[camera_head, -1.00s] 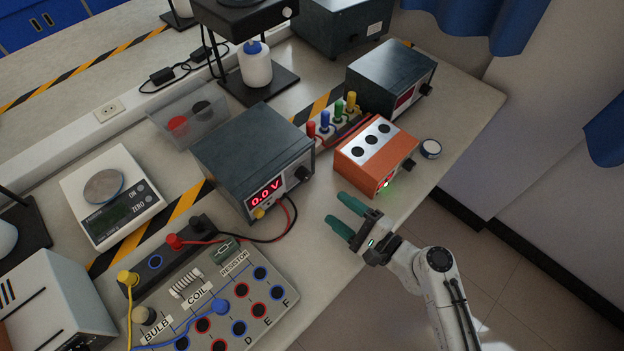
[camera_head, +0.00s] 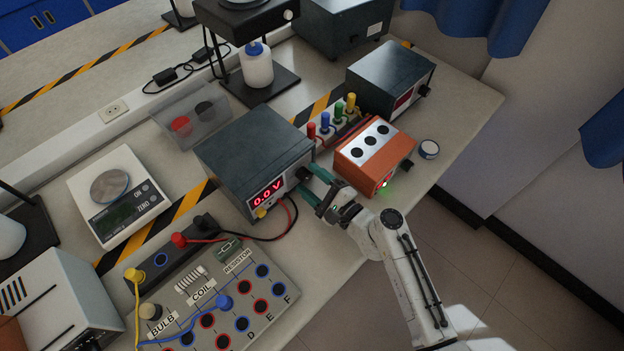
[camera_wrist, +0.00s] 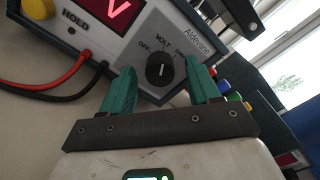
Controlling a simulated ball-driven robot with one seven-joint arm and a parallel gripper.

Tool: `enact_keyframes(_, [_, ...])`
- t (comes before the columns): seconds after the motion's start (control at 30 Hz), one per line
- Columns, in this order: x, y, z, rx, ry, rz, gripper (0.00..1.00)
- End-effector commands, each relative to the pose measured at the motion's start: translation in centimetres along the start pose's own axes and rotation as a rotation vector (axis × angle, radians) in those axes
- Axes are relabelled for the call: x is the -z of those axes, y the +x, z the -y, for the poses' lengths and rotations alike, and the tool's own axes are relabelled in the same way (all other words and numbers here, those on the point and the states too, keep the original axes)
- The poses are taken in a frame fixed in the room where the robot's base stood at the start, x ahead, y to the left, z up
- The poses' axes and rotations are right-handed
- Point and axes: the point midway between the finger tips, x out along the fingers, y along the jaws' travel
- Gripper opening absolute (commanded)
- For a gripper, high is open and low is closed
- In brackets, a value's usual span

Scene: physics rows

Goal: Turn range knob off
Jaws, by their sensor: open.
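The grey benchtop meter (camera_head: 243,158) stands mid-table with its red display lit at 0.0 V. In the wrist view its front panel (camera_wrist: 205,33) carries a black round range knob (camera_wrist: 159,72) with OFF marked at its upper left and VOLT above. The knob's white line looks roughly upright, toward VOLT rather than OFF. My gripper (camera_head: 311,187) is at the panel's right end. In the wrist view the green fingers of my gripper (camera_wrist: 160,80) stand apart, one on each side of the knob. I cannot tell whether they touch it. In the head view the fingers partly cover the knob.
An orange box (camera_head: 374,160) stands close right of my gripper, with colored plugs (camera_head: 337,115) behind. Red and black leads (camera_head: 290,215) hang from the meter's front toward a circuit board (camera_head: 215,305). The table's front edge is bare below my gripper.

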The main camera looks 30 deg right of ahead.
Motion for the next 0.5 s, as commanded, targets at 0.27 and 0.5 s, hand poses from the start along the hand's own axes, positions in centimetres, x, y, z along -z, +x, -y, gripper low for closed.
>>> enact_keyframes(0.27, [0.0,0.08,-0.06,-0.001,0.0,0.0,0.6])
enact_keyframes(0.5, [-0.01,0.06,-0.05,-0.001,0.0,0.0,0.37])
